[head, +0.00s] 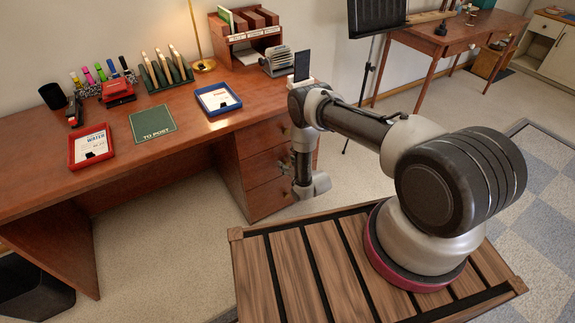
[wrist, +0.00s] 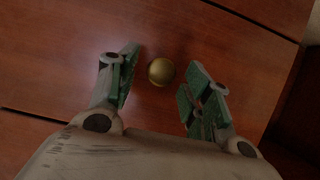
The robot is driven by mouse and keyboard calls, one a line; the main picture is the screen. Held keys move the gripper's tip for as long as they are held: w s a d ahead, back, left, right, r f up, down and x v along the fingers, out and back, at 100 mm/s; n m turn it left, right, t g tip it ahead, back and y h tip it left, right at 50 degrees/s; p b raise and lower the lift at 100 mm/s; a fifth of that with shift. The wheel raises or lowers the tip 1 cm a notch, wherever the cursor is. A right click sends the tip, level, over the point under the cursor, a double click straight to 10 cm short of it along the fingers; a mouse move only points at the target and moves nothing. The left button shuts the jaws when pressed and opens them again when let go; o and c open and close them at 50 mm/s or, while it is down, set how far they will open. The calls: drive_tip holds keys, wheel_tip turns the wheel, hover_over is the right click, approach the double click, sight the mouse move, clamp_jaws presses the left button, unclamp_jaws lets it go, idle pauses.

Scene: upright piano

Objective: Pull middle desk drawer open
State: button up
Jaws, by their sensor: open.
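The desk (head: 215,140) has a stack of drawers at its right end. The middle drawer (head: 258,170) looks flush with its neighbours in the head view. My gripper (head: 287,163) is in front of the stack at about the middle drawer's height, partly hidden by my wrist. In the wrist view my gripper (wrist: 163,66) is open, with a green-padded finger on each side of a round brass knob (wrist: 161,71). The knob sits on a reddish wooden drawer front (wrist: 70,65). Gaps show between the knob and both fingers, and I see no contact.
A blue-framed tray (head: 218,99), a green mat (head: 152,122) and a red-framed tray (head: 91,146) lie on the desktop. A wooden organiser (head: 245,35) stands at the back. Carpet (head: 165,240) is clear in front of the desk. A black stand (head: 375,15) is behind my arm.

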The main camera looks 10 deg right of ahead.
drive_tip(key=shift+w+a+f, duration=0.1)
drive_tip(key=shift+w+f, duration=0.1)
drive_tip(key=shift+w, duration=0.15)
